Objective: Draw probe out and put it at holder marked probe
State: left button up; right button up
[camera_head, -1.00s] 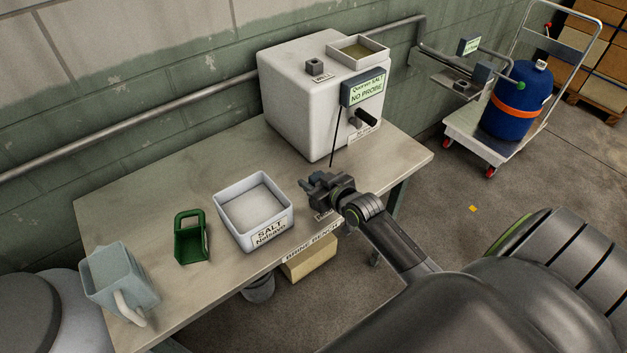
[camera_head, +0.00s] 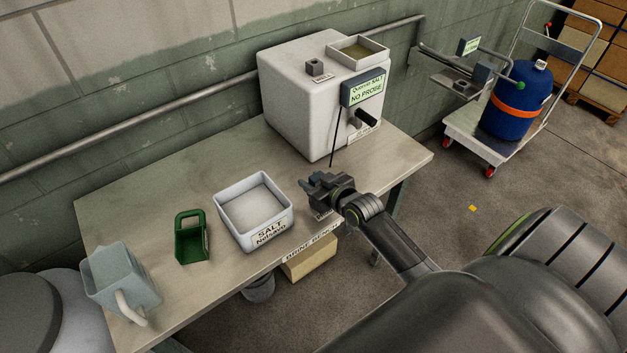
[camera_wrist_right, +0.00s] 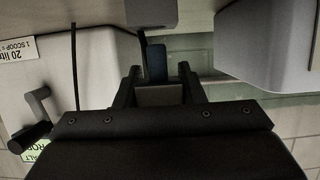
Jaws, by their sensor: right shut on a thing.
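My right gripper (camera_head: 311,185) is low over the front right of the bench, right of the salt tub. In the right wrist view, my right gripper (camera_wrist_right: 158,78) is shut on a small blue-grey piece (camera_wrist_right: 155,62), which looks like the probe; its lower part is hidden. A grey block (camera_wrist_right: 150,12) shows just beyond it, perhaps the holder. A label (camera_head: 321,213) on the bench edge under the gripper is mostly covered, and I cannot read it. The meter display (camera_head: 364,91) reads "NO PROBE", and a thin black cable (camera_head: 336,138) hangs from it. My left gripper is not in view.
The white machine (camera_head: 290,100) stands behind, with a small block marked WELL (camera_head: 315,67) and an open tray (camera_head: 334,53) on top. The salt tub (camera_head: 228,230), green scoop (camera_head: 190,250) and jug (camera_head: 115,285) stand left on the bench (camera_head: 165,180). A trolley with a blue drum (camera_head: 512,105) is right.

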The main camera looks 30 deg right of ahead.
jog(key=shift+f+b, duration=1.65)
jog(key=shift+f, duration=0.3)
jog(key=o, duration=1.1)
jog(key=shift+s, duration=0.15)
jog(key=v, duration=1.7)
jog(key=shift+r, duration=0.1)
jog(key=shift+d, duration=0.1)
